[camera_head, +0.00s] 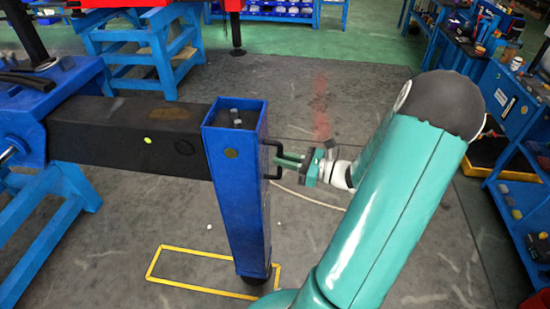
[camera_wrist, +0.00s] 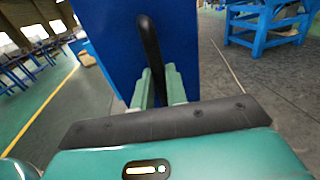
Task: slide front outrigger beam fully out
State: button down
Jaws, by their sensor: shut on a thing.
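The front outrigger beam (camera_head: 120,135) is a dark, thick bar that reaches rightward from a blue housing (camera_head: 25,110) at the left of the head view. Its right end carries a blue upright leg (camera_head: 240,195) with a round dark foot near the floor. A black handle (camera_head: 267,160) sticks out from the right face of the leg; it also shows in the wrist view (camera_wrist: 150,45). My gripper (camera_head: 285,161) is shut on this handle, with its green fingers on either side of the bar in the wrist view (camera_wrist: 157,85). The leg looks upright.
A yellow rectangle (camera_head: 165,265) is marked on the grey floor around the foot's area. Blue trestles (camera_head: 150,50) stand behind the beam. A blue workbench (camera_head: 520,120) with tools stands at the right. Open floor lies between leg and bench, and a thin pale cable (camera_head: 310,199) crosses it.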

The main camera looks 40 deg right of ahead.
jog(key=shift+w+d, duration=0.1)
jog(key=c, duration=1.5)
grip_release()
jog(key=shift+w+f, duration=0.1)
jog(key=shift+w, duration=0.15)
jog(key=shift+s, duration=0.1)
jog(key=v, duration=1.4)
jog(key=shift+s, duration=0.1)
